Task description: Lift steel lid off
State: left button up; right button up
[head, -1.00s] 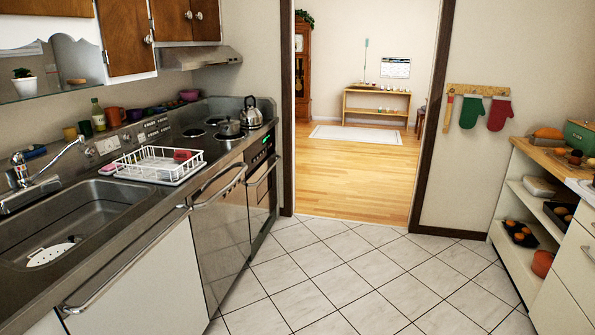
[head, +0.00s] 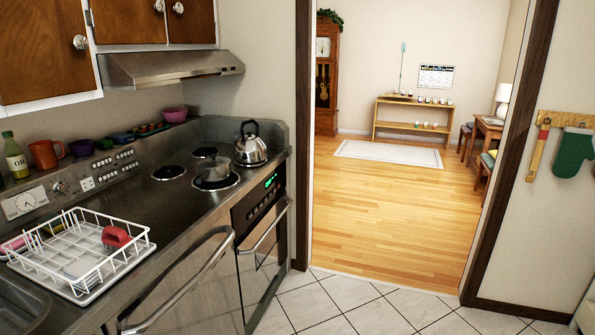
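A small steel pot (head: 213,174) sits on the front right coil of the hob, on the counter at the left. A lid seems to cover its top, but it is too small and blurred to tell its edge and knob clearly. A steel kettle (head: 251,146) stands upright behind it, to its right, on another coil. Neither of my grippers shows in the head view.
A white dish rack (head: 97,285) with a red item (head: 116,237) stands on the counter nearer me. A range hood (head: 170,68) hangs above the hob. Oven and cabinet handles (head: 268,228) jut out from the front. The tiled floor (head: 345,305) before the oven is clear.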

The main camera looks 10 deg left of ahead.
aim_at(214, 161)
jog(key=i+u, duration=0.2)
jog(key=i, duration=0.2)
jog(key=i+l+u, duration=0.15)
jog(key=i, duration=0.3)
jog(key=i+l+u, duration=0.2)
jog(key=i, duration=0.2)
jog(key=i+l+u, duration=0.15)
jog(key=i, duration=0.25)
